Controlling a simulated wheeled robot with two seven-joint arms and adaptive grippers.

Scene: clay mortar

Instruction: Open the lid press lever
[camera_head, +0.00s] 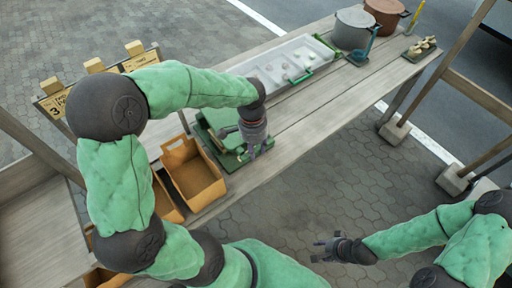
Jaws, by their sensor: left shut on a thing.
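The green lid press (217,118) stands on the wooden counter, left of its middle. Its base plate shows beneath it, and part of it is hidden behind my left forearm and gripper. My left gripper (254,150) is at the right side of the press, pointing down, and is shut on what appears to be its lever; the lever itself is mostly hidden by the fingers. My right gripper (319,249) is open and empty, over the paving in front of the counter, well apart from the press.
Brown paper bags (193,175) stand close by, left of the press. Behind the press is a clear-walled tray (285,68) with small pale pieces. Two pots (353,28) and a small board with pale pieces (421,48) are at the far right. The counter's front strip is free.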

